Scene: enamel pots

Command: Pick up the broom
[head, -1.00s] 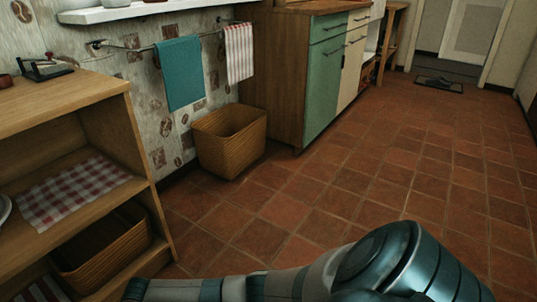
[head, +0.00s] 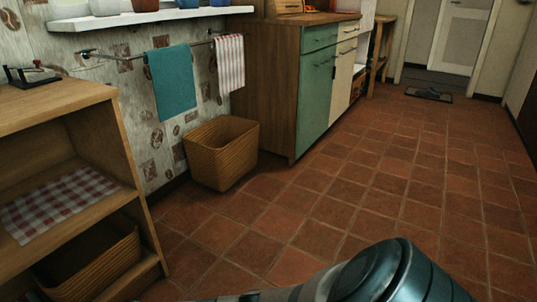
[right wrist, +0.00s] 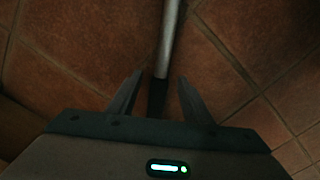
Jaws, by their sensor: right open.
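My right gripper (right wrist: 160,76) shows in the right wrist view with its two fingers apart over the tiled floor. A grey pole (right wrist: 170,32) with a dark end runs down from the top edge to between the fingers. It looks like the broom's handle, but no broom head is in view. I cannot tell how far below the fingers it lies, and no finger visibly presses on it. No broom shows in the head view, and my left gripper is not in view.
A wooden shelf unit (head: 128,150) stands at left. A wicker basket (head: 221,155) sits on the floor by the wall, beside a green-doored cabinet (head: 317,92). Towels hang from a rail (head: 130,48). The tiled floor (head: 400,185) is open towards the door (head: 463,38).

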